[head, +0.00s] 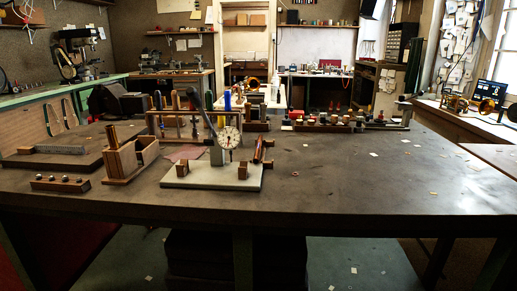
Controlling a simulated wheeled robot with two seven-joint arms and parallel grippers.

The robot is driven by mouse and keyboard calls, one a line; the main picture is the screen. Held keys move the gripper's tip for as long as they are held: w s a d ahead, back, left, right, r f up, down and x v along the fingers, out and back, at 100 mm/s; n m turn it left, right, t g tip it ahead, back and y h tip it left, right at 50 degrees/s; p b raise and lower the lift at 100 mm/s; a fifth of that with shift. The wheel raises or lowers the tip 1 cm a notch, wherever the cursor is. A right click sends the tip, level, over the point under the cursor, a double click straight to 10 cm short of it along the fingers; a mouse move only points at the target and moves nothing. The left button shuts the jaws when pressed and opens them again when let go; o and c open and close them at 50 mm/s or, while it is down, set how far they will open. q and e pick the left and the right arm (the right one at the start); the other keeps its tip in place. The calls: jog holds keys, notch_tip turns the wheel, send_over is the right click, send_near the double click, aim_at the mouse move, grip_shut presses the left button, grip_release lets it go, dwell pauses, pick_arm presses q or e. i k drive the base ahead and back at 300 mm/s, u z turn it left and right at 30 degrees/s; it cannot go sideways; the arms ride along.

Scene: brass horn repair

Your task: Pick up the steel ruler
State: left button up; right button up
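I cannot pick out the steel ruler for certain in the head view. A long narrow grey metallic-looking strip (65,149) lies on a dark board at the left of the workbench, but it is too small and dim to tell whether it is the ruler. A wooden rack (178,136) holding upright tools stands near the middle left of the bench (340,190). Neither of my grippers is in view.
A dial gauge (229,138) stands on a pale base plate (212,177) near the front. A wooden box (128,160) and a block with small knobs (60,184) stand left of it. Several small parts stand in a row behind. The bench's right half is mostly clear.

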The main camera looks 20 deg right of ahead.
aim_at(79, 150)
jog(key=u, duration=1.95)
jog(key=i, duration=3.8)
jog(key=z, duration=3.25)
